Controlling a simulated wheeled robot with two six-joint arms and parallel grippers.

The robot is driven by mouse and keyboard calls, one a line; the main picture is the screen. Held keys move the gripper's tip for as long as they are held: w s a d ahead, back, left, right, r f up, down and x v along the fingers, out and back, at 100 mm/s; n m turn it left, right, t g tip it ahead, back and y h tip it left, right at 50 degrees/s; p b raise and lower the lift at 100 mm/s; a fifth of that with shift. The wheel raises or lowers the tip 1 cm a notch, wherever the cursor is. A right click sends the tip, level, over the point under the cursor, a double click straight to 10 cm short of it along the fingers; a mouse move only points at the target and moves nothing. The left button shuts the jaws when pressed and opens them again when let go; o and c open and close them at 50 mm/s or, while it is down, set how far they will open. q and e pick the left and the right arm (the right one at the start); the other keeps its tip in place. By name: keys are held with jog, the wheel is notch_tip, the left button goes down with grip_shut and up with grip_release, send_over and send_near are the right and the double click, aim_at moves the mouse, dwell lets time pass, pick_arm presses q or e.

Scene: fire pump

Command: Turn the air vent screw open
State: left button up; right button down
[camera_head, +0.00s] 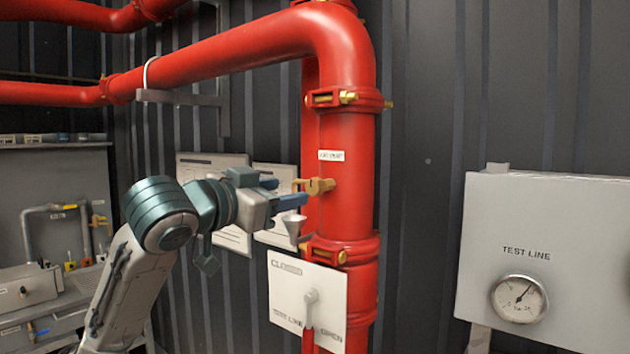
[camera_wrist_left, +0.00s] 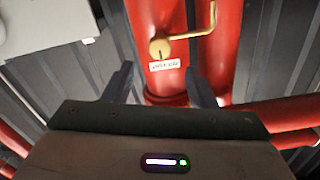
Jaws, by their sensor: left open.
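The brass air vent fitting (camera_head: 319,186) sticks out of the upright red pipe (camera_head: 346,225), just below a small white label (camera_head: 331,155). In the left wrist view its round brass screw face (camera_wrist_left: 160,48) shows a dark slot, and a bent brass tube (camera_wrist_left: 207,22) runs off to the right. My left gripper (camera_head: 289,191) is open and empty, just left of the fitting in the head view. In the left wrist view, the left gripper's fingertips (camera_wrist_left: 160,72) are spread on either side, apart from the screw. My right gripper is out of view.
A white funnel (camera_head: 294,224) hangs just below my left gripper. A white panel with a red-handled lever (camera_head: 309,310) is lower on the pipe. A grey test line box (camera_head: 550,235) with a gauge (camera_head: 519,299) stands at right. The corrugated wall (camera_head: 430,130) lies behind.

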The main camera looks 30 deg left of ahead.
aim_at(311, 188)
pick_arm(q)
jog(key=w, duration=0.1)
jog(key=w+p, duration=0.1)
jog(key=w, duration=0.1)
jog(key=shift+d+r, duration=0.15)
jog(key=shift+d, duration=0.05)
jog(key=w+p, duration=0.2)
jog(key=w, duration=0.3)
jog(key=shift+d, duration=0.15)
jog(key=shift+w+p, duration=0.25)
jog(key=shift+p, duration=0.1)
jog(key=shift+w+f, duration=0.25)
jog(key=shift+w, duration=0.05)
jog(key=c, duration=0.7)
jog(key=shift+c, duration=1.4)
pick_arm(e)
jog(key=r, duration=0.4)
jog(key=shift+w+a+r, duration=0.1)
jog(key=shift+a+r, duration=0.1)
